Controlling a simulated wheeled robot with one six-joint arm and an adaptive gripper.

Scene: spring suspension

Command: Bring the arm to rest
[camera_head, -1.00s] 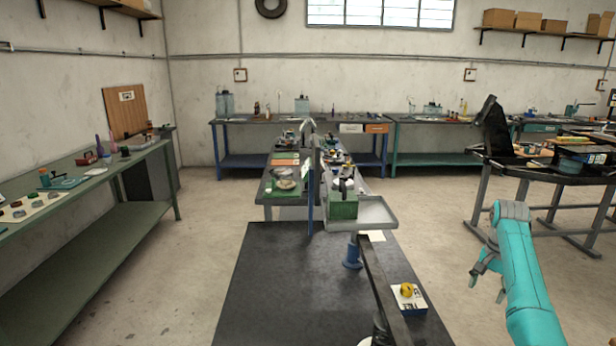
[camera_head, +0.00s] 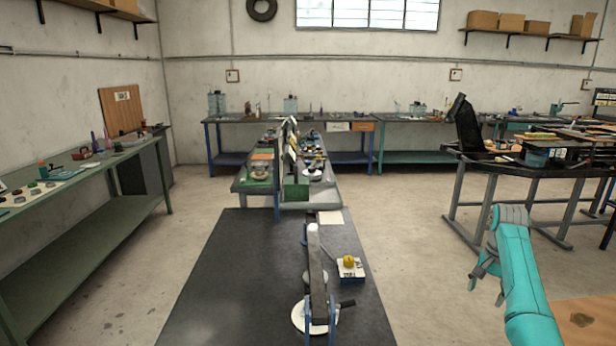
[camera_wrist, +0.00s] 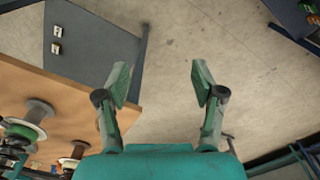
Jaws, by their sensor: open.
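My teal arm rises at the right of the head view, with my gripper (camera_head: 484,280) at its left side over bare floor. In the wrist view my gripper (camera_wrist: 160,85) shows two green fingers spread wide apart, with only floor between them. It is open and holds nothing. It touches nothing that I can see.
A dark table (camera_head: 230,270) stands left of my arm, carrying a beam on a stand (camera_head: 316,275) and a yellow weight (camera_head: 348,261). A wooden top (camera_head: 590,320) lies at the lower right; spools (camera_wrist: 40,112) stand on wood in the wrist view. Floor between is free.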

